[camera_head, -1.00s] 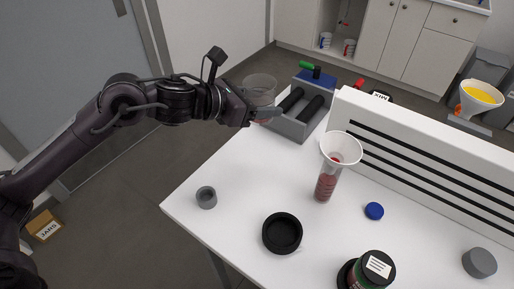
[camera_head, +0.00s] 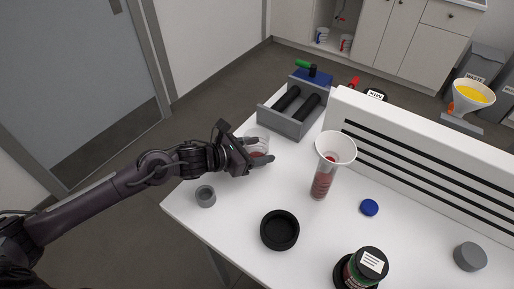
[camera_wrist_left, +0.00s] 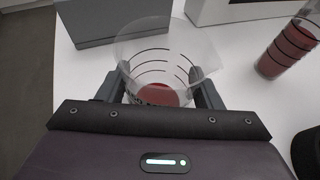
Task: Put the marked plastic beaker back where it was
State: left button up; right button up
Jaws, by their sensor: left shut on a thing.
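The marked plastic beaker (camera_head: 259,137) is clear, with dark graduation lines and some red material at the bottom. It is upright between the fingers of my left gripper (camera_head: 261,156), at the left part of the white table in the head view. In the left wrist view the two fingers grip the beaker (camera_wrist_left: 158,55) from both sides. I cannot tell whether its base touches the table. My right gripper is not in view.
A grey roller rack (camera_head: 291,122) stands just behind the beaker. A red-filled tube (camera_head: 321,185) with a white funnel (camera_head: 336,147) stands to its right. A small grey cup (camera_head: 205,196), a black dish (camera_head: 279,230), a blue cap (camera_head: 369,207) and a lidded jar (camera_head: 366,268) stand nearer.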

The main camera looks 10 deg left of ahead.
pick_arm(q)
jog(key=shift+f+b, duration=0.2)
jog(key=shift+b, duration=0.15)
jog(key=o, duration=1)
jog(key=shift+r, duration=0.15)
jog(key=shift+r+p, duration=0.2)
jog(key=shift+p, duration=0.3)
jog(key=v, duration=0.3)
jog(key=b+v, duration=0.1)
jog(key=v, duration=0.2)
jog(key=b+v, duration=0.1)
jog(key=v, duration=0.3)
jog(key=shift+f, duration=0.35)
jog(key=shift+s+a+r, duration=0.3)
jog(key=shift+s+a, duration=0.15)
jog(key=shift+a, duration=0.05)
jog(key=shift+s+a+r, duration=0.1)
jog(key=shift+s+r, duration=0.15)
